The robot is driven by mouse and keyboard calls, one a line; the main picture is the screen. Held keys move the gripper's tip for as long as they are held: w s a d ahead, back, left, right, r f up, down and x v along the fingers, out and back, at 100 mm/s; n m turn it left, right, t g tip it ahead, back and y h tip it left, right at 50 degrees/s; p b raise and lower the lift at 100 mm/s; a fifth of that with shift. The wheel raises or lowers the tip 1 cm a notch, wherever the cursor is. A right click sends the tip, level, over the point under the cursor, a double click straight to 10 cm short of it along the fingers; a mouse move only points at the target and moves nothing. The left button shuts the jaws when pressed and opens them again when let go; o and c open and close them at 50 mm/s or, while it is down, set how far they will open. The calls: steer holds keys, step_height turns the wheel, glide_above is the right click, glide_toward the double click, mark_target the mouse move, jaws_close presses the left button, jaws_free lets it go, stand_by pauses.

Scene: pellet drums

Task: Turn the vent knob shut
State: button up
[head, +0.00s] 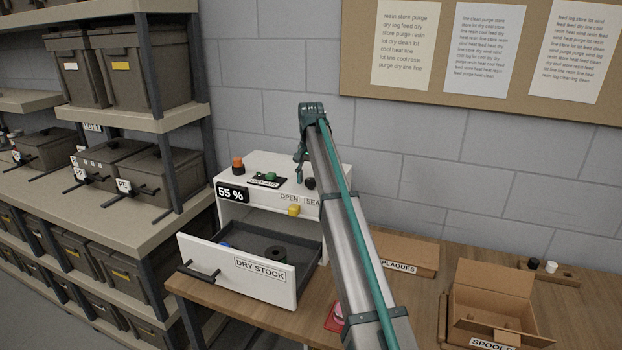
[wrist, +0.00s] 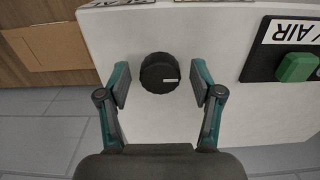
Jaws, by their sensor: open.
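The vent knob, a round black knob (wrist: 160,73) with a short white mark toward the right of its face, lies between my fingers in the wrist view. In the head view the black knob (head: 310,183) is on the top right of the white dry cabinet (head: 262,165). My gripper (wrist: 160,82) is open, one finger on each side of the knob with a gap to each. In the head view my gripper (head: 301,160) is small and partly hidden by my arm. The wrist view does not show how far above the knob my fingers are.
The cabinet top also has an orange knob (head: 237,164) and a green button (head: 271,176). A yellow tab (head: 294,210) is on its front. The DRY STOCK drawer (head: 237,268) is pulled out. Cardboard boxes, PLAQUES (head: 405,251) and SPOOLS (head: 490,305), stand right.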

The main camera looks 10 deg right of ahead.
steer(key=shift+f, duration=0.35)
steer(key=shift+c, duration=0.3)
steer(key=c, duration=1.1)
